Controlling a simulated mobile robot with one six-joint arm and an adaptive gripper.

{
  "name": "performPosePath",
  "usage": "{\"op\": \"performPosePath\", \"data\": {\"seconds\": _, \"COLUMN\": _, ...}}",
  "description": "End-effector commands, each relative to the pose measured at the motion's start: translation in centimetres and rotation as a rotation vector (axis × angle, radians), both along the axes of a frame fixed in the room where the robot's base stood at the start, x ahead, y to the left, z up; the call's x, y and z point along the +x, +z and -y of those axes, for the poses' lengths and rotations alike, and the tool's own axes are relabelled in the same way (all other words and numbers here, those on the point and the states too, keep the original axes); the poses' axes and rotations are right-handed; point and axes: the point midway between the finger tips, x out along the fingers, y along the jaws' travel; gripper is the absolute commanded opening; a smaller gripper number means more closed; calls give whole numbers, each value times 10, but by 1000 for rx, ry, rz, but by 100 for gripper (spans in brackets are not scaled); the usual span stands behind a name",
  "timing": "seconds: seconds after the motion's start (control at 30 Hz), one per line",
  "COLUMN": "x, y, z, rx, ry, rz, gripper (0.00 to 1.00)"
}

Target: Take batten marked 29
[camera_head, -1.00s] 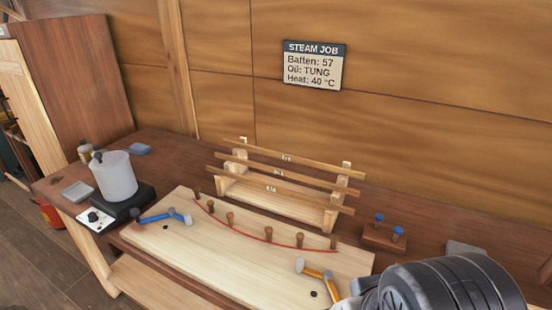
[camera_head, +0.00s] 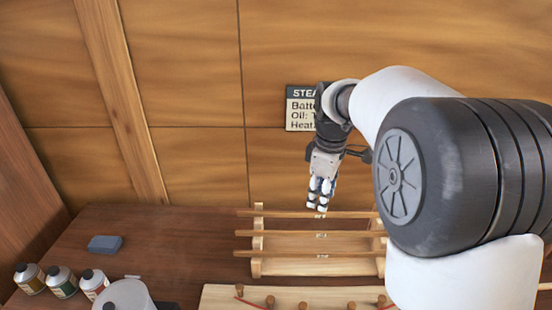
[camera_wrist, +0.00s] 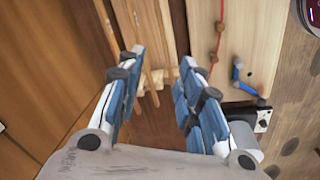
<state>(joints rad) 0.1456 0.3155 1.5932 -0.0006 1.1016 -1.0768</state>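Three thin wooden battens lie across a pale wooden rack (camera_head: 257,267) on the bench: a back batten (camera_head: 270,213), a middle batten (camera_head: 280,233) and a front batten (camera_head: 290,256). Each has a small pale label near its middle, too small to read, so I cannot tell which is 29. My gripper (camera_head: 318,206) points down over the rack, its tips near the back batten's label. In the wrist view my gripper (camera_wrist: 160,65) is open and empty, with the rack and batten ends seen beyond the gap. My arm hides the rack's right end.
A wall sign (camera_head: 299,107) is partly hidden by my arm. A pale board (camera_head: 225,297) with pegs and a red strip lies in front of the rack. Bottles (camera_head: 62,282), a white pot (camera_head: 126,296) and a grey-blue block (camera_head: 105,244) stand left. A blue clamp (camera_wrist: 240,78) shows in the wrist view.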

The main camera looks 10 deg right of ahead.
Motion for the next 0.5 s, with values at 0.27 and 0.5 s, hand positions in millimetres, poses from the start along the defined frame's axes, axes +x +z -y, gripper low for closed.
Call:
{"op": "performPosePath", "data": {"seconds": 0.27, "x": 77, "y": -36, "z": 42, "rx": -12, "ry": 325, "rz": -107, "gripper": 33}}
{"op": "performPosePath", "data": {"seconds": 0.5, "x": 92, "y": -63, "z": 54, "rx": -8, "ry": 436, "rz": -136, "gripper": 33}}
